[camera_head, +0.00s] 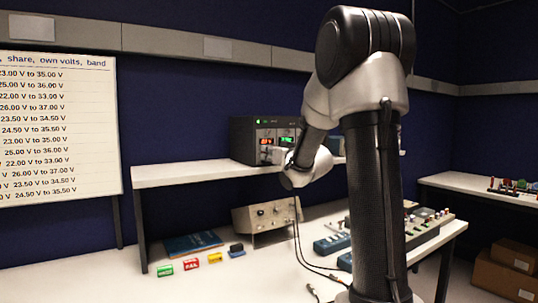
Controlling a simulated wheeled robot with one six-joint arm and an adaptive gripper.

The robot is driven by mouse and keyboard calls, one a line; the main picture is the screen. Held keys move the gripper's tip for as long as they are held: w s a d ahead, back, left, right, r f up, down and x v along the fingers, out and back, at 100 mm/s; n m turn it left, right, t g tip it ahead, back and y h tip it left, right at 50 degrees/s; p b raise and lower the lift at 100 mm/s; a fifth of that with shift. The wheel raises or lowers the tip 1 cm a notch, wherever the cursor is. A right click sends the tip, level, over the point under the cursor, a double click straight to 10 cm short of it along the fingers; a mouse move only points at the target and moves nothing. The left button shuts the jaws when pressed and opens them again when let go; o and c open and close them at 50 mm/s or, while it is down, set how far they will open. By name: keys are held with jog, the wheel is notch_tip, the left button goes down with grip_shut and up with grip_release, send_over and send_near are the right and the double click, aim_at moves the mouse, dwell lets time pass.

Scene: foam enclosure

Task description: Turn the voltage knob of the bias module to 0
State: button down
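A dark instrument box (242,140) with a red and a green lit display stands on the white shelf at the middle of the view; it looks like the bias module. Its displays are too small to read. My arm reaches to it from the right, and my gripper (281,157) is at the lower part of its front panel. The voltage knob cannot be made out, as the gripper and wrist cover that part of the panel. I cannot tell whether the fingers are open, shut or touching a knob.
Below the white shelf (190,174), a beige box with knobs (268,215) stands on the bench with cables beside it. A blue folder (192,243) and several small coloured blocks lie to its left. A whiteboard (60,125) listing voltage ranges stands at left. Cardboard boxes (503,272) sit at lower right.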

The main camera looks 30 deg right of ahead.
jog(key=n, duration=0.3)
dwell(0.4)
jog(key=c, duration=1.4)
grip_release()
jog(key=s, duration=1.2)
jog(key=shift+d, duration=0.35)
